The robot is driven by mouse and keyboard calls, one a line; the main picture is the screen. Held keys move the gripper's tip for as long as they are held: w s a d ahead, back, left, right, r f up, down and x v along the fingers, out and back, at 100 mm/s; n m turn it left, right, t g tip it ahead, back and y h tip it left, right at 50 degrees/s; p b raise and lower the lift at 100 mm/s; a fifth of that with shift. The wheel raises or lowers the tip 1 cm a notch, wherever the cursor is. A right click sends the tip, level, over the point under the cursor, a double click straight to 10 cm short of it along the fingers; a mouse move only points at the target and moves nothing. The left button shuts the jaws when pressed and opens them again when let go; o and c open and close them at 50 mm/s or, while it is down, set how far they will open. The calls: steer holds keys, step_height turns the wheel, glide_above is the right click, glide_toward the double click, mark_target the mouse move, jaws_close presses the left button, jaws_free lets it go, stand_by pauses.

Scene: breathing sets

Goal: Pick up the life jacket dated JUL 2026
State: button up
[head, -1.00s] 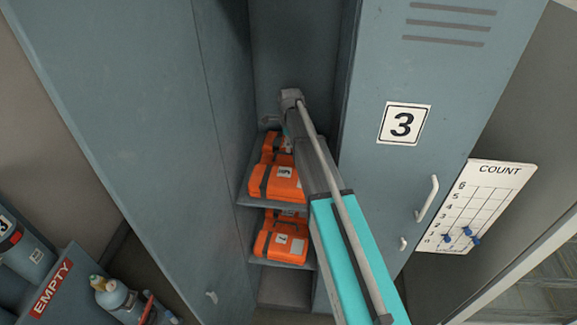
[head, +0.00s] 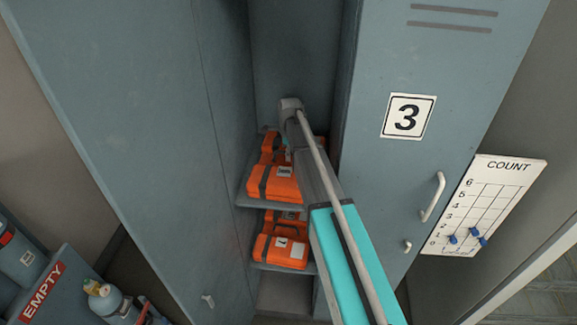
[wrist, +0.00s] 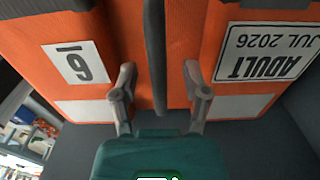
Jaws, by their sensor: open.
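Orange life jackets lie on two shelves of an open locker in the head view, on the upper shelf (head: 284,183) and the lower shelf (head: 283,250). In the wrist view an orange life jacket (wrist: 210,30) fills the upper part. Its upside-down label (wrist: 265,50) reads ADULT JUL 2026. A dark grey strap (wrist: 155,50) runs beside this panel, and the orange to its left carries an underlined number tag (wrist: 78,62). My gripper (wrist: 160,88) is open, its fingers on either side of the strap, close to the orange fabric. Contact cannot be told.
The locker's left wall or door (head: 130,120) and the door marked 3 (head: 440,120) flank the narrow opening. A COUNT board (head: 485,205) hangs at right. An EMPTY bin (head: 45,285) with cylinders stands at lower left.

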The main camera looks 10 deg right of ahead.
stand_by(0.3)
jaws_close()
steer(key=shift+r, duration=0.15)
stand_by(0.5)
steer(key=shift+s+r+p, duration=0.2)
steer(key=shift+r+p, duration=0.2)
steer(key=shift+p, duration=0.15)
step_height(320, 180, up, 6)
steer(key=p, duration=0.6)
steer(key=s+a, duration=0.3)
steer(key=s, duration=0.6)
steer(key=s+a, duration=0.3)
steer(key=s, duration=0.6)
steer(key=shift+s, duration=0.3)
steer(key=shift+a, duration=0.1)
